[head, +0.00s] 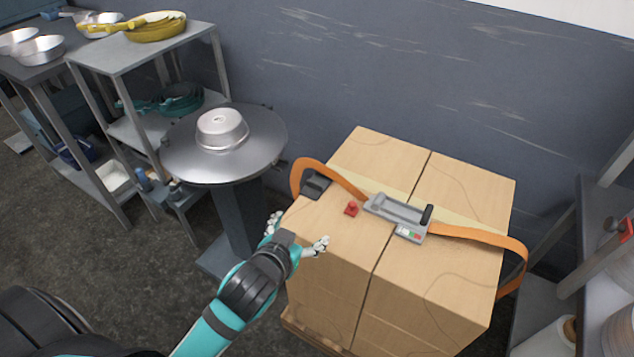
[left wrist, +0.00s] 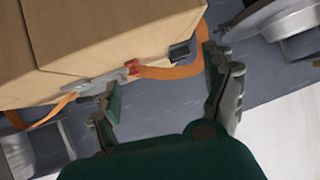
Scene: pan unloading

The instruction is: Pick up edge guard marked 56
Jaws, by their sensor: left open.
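A dark grey edge guard (head: 316,184) sits at the left top edge of the stacked cartons (head: 395,152), by the orange strap (head: 304,165). No number is readable on it, so I cannot confirm the 56. In the left wrist view the dark guard (left wrist: 180,52) shows on the carton edge, near the right finger. My left gripper (head: 297,230) is open and empty, fingers spread, at the cartons' front left corner, nearer me than the guard. It also shows in the left wrist view (left wrist: 157,75). My right gripper is not in view.
A grey strapping tool (head: 397,209) and a small red piece (head: 351,209) lie on the cartons. A round metal stand (head: 238,165) with an upturned pan (head: 222,127) is at left. Shelves with pans (head: 135,55) stand behind it; another rack (head: 600,230) is at right.

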